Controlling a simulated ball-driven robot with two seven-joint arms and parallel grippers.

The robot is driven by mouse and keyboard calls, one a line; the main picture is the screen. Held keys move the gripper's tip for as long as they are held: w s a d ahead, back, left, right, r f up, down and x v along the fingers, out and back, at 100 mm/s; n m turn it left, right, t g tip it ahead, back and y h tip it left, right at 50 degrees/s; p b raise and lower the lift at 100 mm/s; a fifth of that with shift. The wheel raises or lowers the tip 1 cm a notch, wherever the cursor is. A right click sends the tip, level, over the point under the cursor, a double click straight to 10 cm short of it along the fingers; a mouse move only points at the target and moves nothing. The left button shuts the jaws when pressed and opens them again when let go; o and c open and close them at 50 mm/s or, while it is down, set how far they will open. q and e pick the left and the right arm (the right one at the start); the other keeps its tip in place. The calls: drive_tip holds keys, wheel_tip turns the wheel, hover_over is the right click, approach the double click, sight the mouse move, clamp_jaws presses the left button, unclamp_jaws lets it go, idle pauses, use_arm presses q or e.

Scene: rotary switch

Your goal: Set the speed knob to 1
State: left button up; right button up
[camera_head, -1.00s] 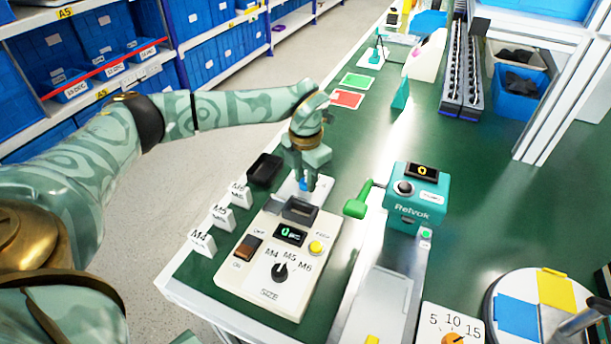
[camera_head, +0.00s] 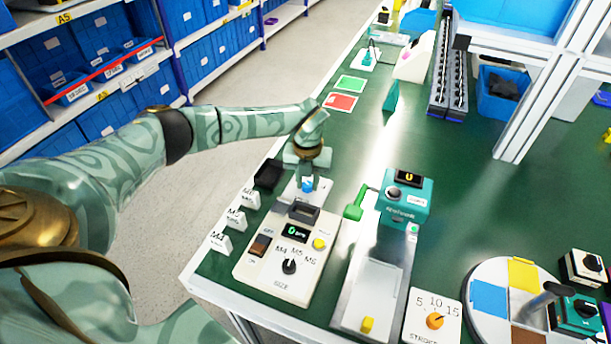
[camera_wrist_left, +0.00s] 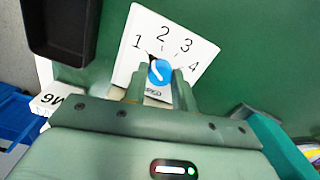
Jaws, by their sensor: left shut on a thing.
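The blue speed knob (camera_head: 307,184) sits on a white plate at the far end of the cream machine. In the left wrist view the knob (camera_wrist_left: 160,73) is at the centre of a white dial plate (camera_wrist_left: 143,22) marked 1 to 4. A small dark pointer tip lies at the knob's upper left, toward the 1 side; its exact setting is hard to read. My left gripper (camera_head: 307,182) reaches down over the knob. In the left wrist view its fingers (camera_wrist_left: 160,86) stand on either side of the knob, shut on it. My right gripper is not in view.
The cream machine (camera_head: 258,276) has a black size knob (camera_head: 289,267), a yellow button (camera_head: 319,244) and a display. A black tray (camera_head: 268,174) and white M-label cards stand left of it. A teal press (camera_head: 407,199) with a green handle (camera_head: 354,209) stands close on the right.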

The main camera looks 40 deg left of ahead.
sight(307, 184)
use_arm(q)
drive_tip(key=shift+n, duration=0.5)
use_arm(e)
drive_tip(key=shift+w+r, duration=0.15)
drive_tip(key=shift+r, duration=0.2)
use_arm(q)
drive_tip(key=o, duration=1)
wheel_tip(307, 184, up, 16)
drive_tip(key=p, duration=0.5)
drive_tip(key=shift+r, duration=0.15)
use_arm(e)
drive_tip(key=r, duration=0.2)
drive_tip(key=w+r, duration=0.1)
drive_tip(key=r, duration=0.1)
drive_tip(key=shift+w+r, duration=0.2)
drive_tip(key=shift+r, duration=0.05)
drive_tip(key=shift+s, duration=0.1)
